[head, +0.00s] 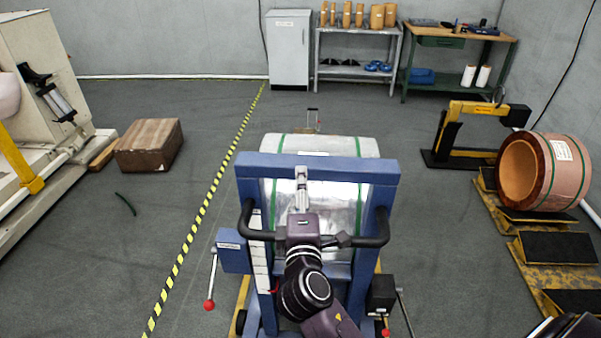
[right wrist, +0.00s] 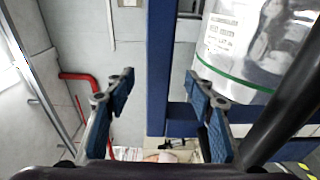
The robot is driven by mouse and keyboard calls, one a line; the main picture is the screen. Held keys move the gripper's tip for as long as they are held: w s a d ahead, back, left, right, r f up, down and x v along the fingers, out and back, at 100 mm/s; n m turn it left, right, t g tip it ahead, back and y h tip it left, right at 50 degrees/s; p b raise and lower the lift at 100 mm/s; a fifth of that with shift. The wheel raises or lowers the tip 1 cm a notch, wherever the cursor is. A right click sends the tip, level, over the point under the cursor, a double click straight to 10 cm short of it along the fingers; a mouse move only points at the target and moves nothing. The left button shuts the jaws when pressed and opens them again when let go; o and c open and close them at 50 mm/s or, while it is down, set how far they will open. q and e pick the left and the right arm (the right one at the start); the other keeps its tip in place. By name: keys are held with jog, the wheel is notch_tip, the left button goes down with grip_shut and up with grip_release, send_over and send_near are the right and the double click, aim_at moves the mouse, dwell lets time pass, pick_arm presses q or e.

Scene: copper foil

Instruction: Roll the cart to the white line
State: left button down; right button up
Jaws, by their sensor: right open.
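The blue cart (head: 350,168) stands in the middle of the floor, with black curved handles on its near side. It carries a silver-wrapped coil (head: 340,200) with green straps; the coil also shows at upper right in the right wrist view (right wrist: 235,45). My right gripper (head: 302,178) is at the cart's upper crossbar, between the two handles. In the right wrist view its two blue-padded fingers (right wrist: 159,77) are apart, with a blue bar of the cart (right wrist: 160,50) behind the gap. Contact cannot be told. I cannot make out a white line. My left gripper is out of view.
A yellow-black striped line (head: 202,212) runs along the floor left of the cart. A brown box (head: 149,145) and a large machine (head: 35,75) are at left. A copper coil (head: 545,172) lies at right. A grey cabinet (head: 289,48) and benches stand at the back wall.

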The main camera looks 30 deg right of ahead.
jog(key=x, duration=0.2)
jog(key=p+x, duration=0.2)
jog(key=x, duration=0.1)
jog(key=shift+w+d+r, duration=0.2)
jog(key=shift+w+r, duration=0.1)
jog(key=shift+r, duration=0.05)
jog(key=shift+w+d+f, duration=0.15)
jog(key=shift+w+d, duration=0.05)
jog(key=shift+w, duration=0.25)
jog(key=shift+w+d+f, duration=0.15)
jog(key=shift+w+d, duration=0.05)
jog(key=shift+w, duration=0.3)
jog(key=shift+w+d, duration=0.1)
jog(key=shift+w, duration=0.05)
grip_shut()
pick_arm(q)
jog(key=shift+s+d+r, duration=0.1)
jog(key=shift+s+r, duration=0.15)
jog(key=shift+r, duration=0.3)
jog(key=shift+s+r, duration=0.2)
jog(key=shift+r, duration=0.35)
pick_arm(e)
jog(key=shift+f, duration=0.1)
